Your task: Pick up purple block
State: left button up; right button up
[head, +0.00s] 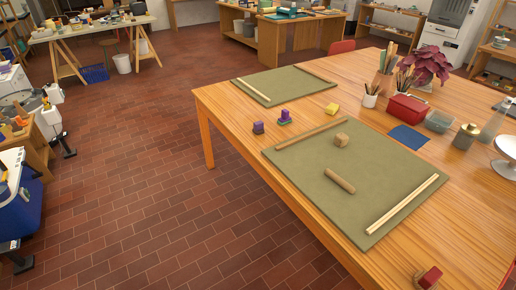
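A small bright purple block (285,113) sits near the left edge of the wooden table, on or against a darker block whose color is hard to tell. A darker purple block (258,127) stands just left of it, close to the table edge. The two are apart, with bare wood between them. Neither of my grippers shows in the head view, so nothing is seen near or holding these blocks.
The wooden table (225,100) also bears a yellow block (331,109), a large green mat (390,165) with a tan cube (341,140) and clay roll (340,181), and a red block (431,277). A red box (406,108) stands behind. Open brick floor lies left.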

aim_at(259, 129)
jog(key=u, duration=1.2)
jog(key=i, duration=2.1)
jog(key=z, duration=0.7)
